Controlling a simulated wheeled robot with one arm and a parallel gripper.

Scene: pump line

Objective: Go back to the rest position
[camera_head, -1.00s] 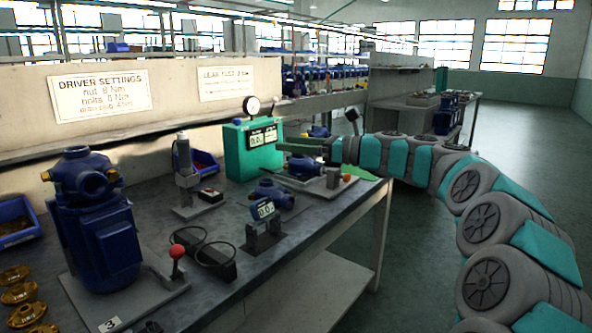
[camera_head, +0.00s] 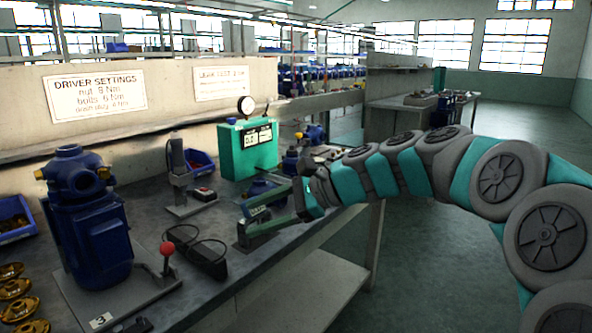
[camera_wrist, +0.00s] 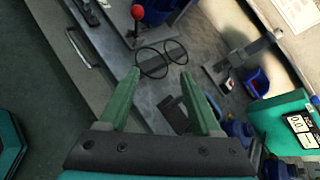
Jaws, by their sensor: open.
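My gripper (camera_head: 242,221) is open and empty. It hangs over the front part of the grey bench (camera_head: 210,290), its two green fingers pointing left. In the wrist view the fingers (camera_wrist: 159,74) are spread apart with nothing held between them. A looped black cable and the bench top show beyond the tips. My arm reaches in from the right of the head view. The gripper partly hides a small blue meter (camera_head: 262,187) and its stand behind it.
A blue pump (camera_head: 90,215) stands at the left beside a red-knobbed lever (camera_head: 167,249). A green test box (camera_head: 247,148) with a gauge stands at the back; it also shows in the wrist view (camera_wrist: 280,122). The floor at right (camera_head: 450,235) is clear.

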